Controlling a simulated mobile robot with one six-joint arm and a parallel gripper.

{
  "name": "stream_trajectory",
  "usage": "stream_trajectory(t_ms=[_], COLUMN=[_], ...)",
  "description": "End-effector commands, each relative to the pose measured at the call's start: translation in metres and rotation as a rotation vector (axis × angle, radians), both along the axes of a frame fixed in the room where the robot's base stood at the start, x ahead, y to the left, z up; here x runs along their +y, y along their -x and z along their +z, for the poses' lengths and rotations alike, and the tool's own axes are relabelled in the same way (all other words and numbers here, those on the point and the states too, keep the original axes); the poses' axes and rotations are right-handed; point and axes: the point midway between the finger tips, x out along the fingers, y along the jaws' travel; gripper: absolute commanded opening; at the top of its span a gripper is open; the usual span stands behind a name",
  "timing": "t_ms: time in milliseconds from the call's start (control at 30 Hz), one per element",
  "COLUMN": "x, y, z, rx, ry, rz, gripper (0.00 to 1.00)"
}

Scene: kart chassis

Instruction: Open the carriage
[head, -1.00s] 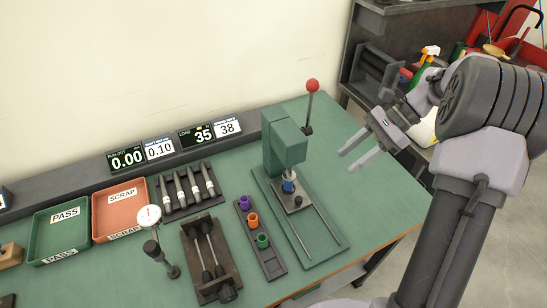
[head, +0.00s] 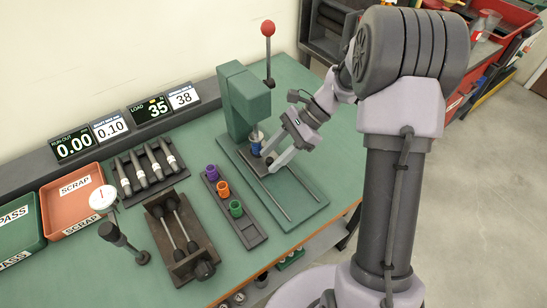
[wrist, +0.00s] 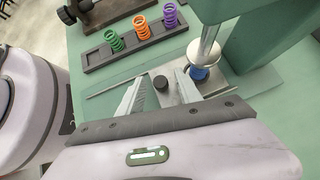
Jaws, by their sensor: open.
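The green press (head: 245,103) stands on the bench. Its carriage is a grey metal plate (wrist: 214,86) at the inner end of two rails, under the press head. A blue part (wrist: 198,73) sits on the plate below the silver ram (wrist: 206,45), and it also shows in the head view (head: 256,149). A short black knob (wrist: 161,84) stands on the plate's front. My gripper (head: 271,156) is open and low over the carriage. In the wrist view its fingers (wrist: 158,87) lie on either side of the knob, with gaps beside it.
The rails (head: 285,197) run clear toward the bench's front edge. A rack with purple, orange and green springs (head: 236,209) lies left of the press. A red-knobbed lever (head: 268,30) rises behind it. A dial gauge (head: 103,199) and a roller fixture (head: 180,236) stand farther left.

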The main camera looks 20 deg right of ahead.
Motion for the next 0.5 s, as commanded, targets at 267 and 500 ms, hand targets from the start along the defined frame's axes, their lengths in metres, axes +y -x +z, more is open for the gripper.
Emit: stream_trajectory(t_ms=[267, 500], x=[0.0, -0.0001], y=[0.0, 0.0], z=[0.0006, 0.0005], rx=[0.0, 0.0], ry=[0.0, 0.0], rz=[0.0, 0.0], gripper=[0.26, 0.0])
